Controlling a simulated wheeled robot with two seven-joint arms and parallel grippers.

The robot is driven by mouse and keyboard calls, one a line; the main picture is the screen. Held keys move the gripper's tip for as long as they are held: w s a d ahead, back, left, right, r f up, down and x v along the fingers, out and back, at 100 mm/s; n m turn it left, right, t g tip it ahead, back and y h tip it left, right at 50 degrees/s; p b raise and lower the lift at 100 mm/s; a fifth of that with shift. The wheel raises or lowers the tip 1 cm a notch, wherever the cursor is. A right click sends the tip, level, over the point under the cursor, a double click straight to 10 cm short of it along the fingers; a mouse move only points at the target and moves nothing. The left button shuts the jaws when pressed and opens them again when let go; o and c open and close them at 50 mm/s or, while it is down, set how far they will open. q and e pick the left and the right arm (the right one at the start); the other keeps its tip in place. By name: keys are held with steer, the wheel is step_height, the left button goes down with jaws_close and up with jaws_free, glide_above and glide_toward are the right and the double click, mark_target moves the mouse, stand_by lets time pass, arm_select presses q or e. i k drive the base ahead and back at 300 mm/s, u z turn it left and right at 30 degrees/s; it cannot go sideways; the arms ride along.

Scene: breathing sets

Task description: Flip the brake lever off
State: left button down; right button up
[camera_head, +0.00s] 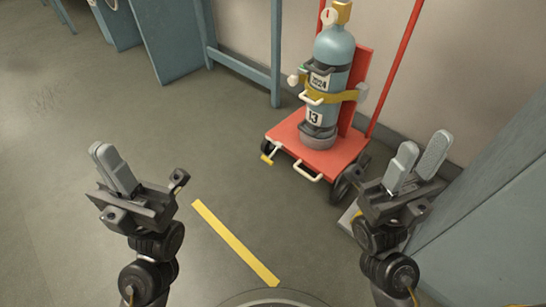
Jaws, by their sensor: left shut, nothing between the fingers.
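A red cart (289,132) stands ahead of me, right of centre, carrying a blue gas cylinder (334,62). A small pale lever with a yellow tip (267,158), probably the brake lever, sticks out low at the cart's front left corner, near a wheel. I cannot tell its setting from here. My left gripper (112,167) is shut and empty at the left, well apart from the cart. My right gripper (420,158) is open and empty at the right, in front of the cart's right wheel in the picture and partly over it.
A white handle (307,172) sits on the cart's front edge. A yellow floor strip (234,241) lies between my arms. A blue-grey cabinet (490,220) stands close on the right. A blue frame (243,64) stands behind left. The floor on the left is clear.

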mark_target(267, 160)
steer(key=k, duration=0.65)
steer(key=z, duration=0.45)
steer(key=i, duration=1.7)
steer(key=u, duration=0.45)
